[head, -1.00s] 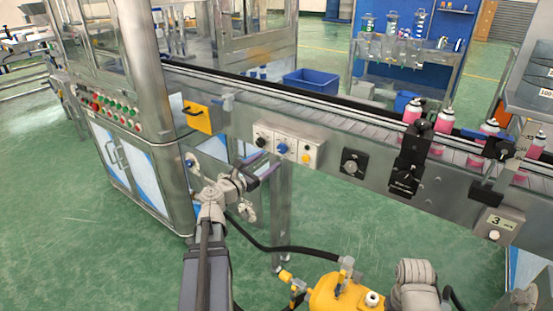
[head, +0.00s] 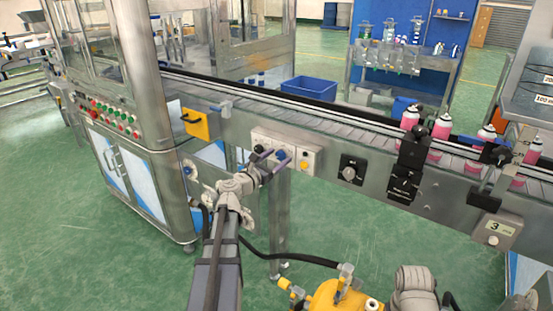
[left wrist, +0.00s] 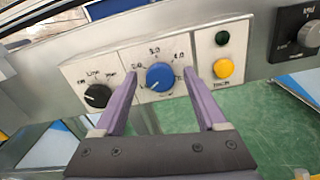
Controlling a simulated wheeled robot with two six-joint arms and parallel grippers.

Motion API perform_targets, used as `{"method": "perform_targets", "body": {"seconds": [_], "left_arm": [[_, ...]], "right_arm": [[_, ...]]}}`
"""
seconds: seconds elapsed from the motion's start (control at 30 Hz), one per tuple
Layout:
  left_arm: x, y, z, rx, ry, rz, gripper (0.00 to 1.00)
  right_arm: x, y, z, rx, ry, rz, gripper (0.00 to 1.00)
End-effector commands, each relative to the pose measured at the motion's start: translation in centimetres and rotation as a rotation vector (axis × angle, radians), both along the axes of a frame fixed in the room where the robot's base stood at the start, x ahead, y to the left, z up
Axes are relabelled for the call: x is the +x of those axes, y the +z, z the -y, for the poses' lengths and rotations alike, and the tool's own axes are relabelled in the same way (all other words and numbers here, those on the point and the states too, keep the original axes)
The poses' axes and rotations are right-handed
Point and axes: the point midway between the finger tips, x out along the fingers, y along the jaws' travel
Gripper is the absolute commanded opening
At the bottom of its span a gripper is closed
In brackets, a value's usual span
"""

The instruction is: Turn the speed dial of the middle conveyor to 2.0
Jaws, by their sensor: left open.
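The blue speed dial (left wrist: 160,77) sits on a pale control panel, with printed marks such as 3.0 and 4.0 above it. A light pointer mark seems to face its lower left. In the head view the dial (head: 281,155) is on the side of the middle conveyor (head: 335,126). My left gripper (left wrist: 160,79) is open, with one purple finger to each side of the dial in the wrist view. Contact cannot be told. In the head view the left gripper (head: 271,162) is in front of the panel. I cannot make out my right gripper.
A black selector knob (left wrist: 97,95) is left of the dial, and a yellow button (left wrist: 223,68) is to its right. A black dial box (head: 351,170) sits farther right. A yellow tank (head: 340,297) with a black hose stands below on the floor.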

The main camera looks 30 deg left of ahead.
Motion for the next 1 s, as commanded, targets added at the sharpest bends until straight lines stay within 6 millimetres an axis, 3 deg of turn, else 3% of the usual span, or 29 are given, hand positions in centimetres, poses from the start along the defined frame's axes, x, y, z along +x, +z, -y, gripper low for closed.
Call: {"method": "perform_targets", "body": {"seconds": [0.13,0.8,1.0], "left_arm": [[-0.02,0.0,0.01,0.0,0.0,0.0,0.74],[-0.04,0.0,0.01,0.0,0.0,0.0,0.0],[-0.05,0.0,0.02,0.003,0.0,0.0,0.0]], "right_arm": [[0.0,0.0,0.0,0.0,0.0,0.0,0.0],[0.0,0.0,0.0,0.0,0.0,0.0,0.0],[0.0,0.0,0.0,0.0,0.0,0.0,0.0]]}}
